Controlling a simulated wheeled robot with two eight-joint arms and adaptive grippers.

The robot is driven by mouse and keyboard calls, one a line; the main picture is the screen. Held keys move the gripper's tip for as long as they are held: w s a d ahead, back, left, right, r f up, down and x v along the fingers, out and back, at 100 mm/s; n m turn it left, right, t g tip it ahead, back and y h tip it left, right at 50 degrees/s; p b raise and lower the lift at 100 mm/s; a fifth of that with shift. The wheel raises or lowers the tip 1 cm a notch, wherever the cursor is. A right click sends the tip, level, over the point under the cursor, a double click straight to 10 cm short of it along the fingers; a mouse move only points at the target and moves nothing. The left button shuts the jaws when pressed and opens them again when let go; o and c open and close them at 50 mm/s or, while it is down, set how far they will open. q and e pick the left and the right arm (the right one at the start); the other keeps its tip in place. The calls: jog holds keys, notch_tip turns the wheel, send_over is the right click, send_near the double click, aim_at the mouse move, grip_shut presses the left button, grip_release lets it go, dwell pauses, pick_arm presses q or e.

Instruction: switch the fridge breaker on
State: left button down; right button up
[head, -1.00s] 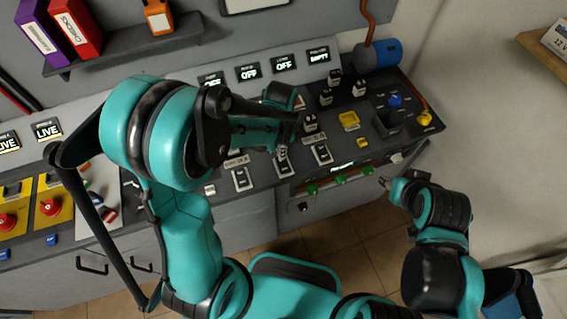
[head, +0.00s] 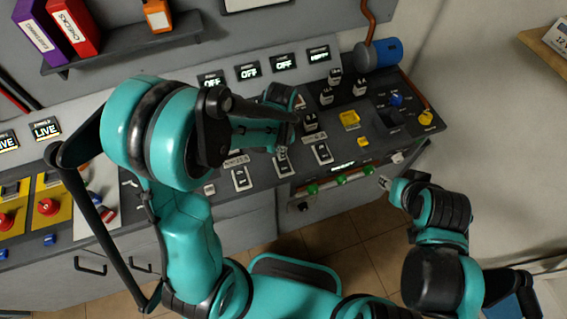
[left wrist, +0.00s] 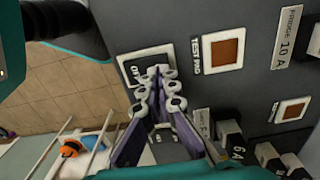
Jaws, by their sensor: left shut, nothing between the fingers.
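My left gripper (head: 281,152) hangs over the front row of switches in the head view, at the middle switch (head: 283,168). In the left wrist view its fingers (left wrist: 160,85) are shut with nothing between them. They overlap a white-framed switch plate (left wrist: 132,68) marked ON; contact cannot be judged. A label reading FRIDGE 10 A (left wrist: 290,35) stands at the upper right there. A white plate beside it is cut by the frame edge, so I cannot tell the fridge breaker's state. My right gripper (head: 385,183) is off the bench's front edge, too small to judge.
Fuse plugs (head: 310,122) stand upright right of my left gripper. More switches (head: 242,179) flank it, and a brown square window (left wrist: 222,52) lies near its fingers. Green knobs (head: 341,179) line the front edge.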

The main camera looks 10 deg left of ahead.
pick_arm(q)
jog(key=shift+f+b, duration=0.5)
jog(key=shift+f, duration=0.1)
dwell(0.3)
jog(key=shift+r+p, duration=2.7)
jog(key=shift+r, duration=0.85)
jog(key=s+a+r+n+t+b, duration=0.4)
jog(key=s+r+n+t+b, duration=0.2)
jog(key=s+n, duration=0.4)
jog(key=shift+s+a+r+n+t+b, duration=0.15)
jog(key=shift+a+r+n+t+b, duration=0.2)
jog(key=shift+n+t, duration=0.25)
